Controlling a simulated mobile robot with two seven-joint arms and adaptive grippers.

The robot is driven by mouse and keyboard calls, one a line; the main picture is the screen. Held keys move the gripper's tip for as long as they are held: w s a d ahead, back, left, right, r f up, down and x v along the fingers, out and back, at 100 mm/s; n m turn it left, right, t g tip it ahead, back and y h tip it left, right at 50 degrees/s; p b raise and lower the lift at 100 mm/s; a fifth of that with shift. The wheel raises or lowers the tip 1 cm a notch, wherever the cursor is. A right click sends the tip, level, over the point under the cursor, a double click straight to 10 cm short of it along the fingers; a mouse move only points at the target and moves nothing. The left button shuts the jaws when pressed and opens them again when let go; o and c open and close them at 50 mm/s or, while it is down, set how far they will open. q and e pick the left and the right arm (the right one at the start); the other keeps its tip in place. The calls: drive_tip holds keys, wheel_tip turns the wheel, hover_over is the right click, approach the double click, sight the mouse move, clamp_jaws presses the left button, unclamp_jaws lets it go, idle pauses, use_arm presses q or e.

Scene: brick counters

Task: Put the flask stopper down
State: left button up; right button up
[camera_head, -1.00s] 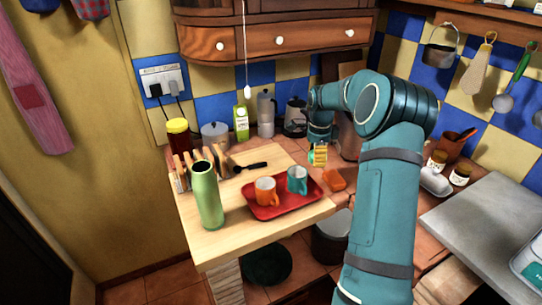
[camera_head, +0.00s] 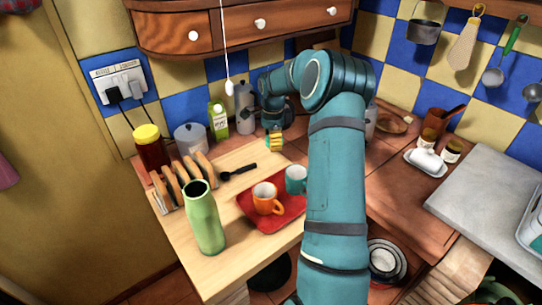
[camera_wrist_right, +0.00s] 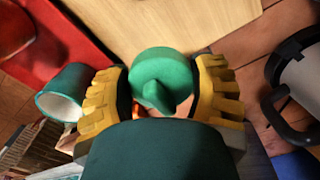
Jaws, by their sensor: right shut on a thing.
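The green flask (camera_head: 205,220) stands upright with an open top on the left of the wooden board. My right gripper (camera_head: 275,142) is above the far right part of the board, behind the mugs. In the right wrist view my right gripper (camera_wrist_right: 160,98) is shut on the round green flask stopper (camera_wrist_right: 160,68), one yellow finger on each side. In the head view the stopper is mostly hidden by the gripper. My left gripper is not in view.
A red tray (camera_head: 250,222) holds an orange mug (camera_head: 266,199) and a teal mug (camera_head: 296,179). A toast rack (camera_head: 185,185) and a black spoon (camera_head: 240,171) lie left of it. A moka pot (camera_head: 244,108) and milk carton (camera_head: 217,119) stand behind. Some bare board shows between spoon and tray.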

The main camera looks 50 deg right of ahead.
sight(272, 161)
drive_tip(key=shift+f+b, duration=0.45)
drive_tip(key=shift+f, duration=2.55)
drive_tip(key=shift+f, duration=0.15)
drive_tip(key=o, duration=1.1)
drive_tip(key=shift+w, duration=0.1)
wheel_tip(272, 161, up, 12)
drive_tip(key=shift+r+p, duration=0.15)
drive_tip(key=shift+p, duration=0.9)
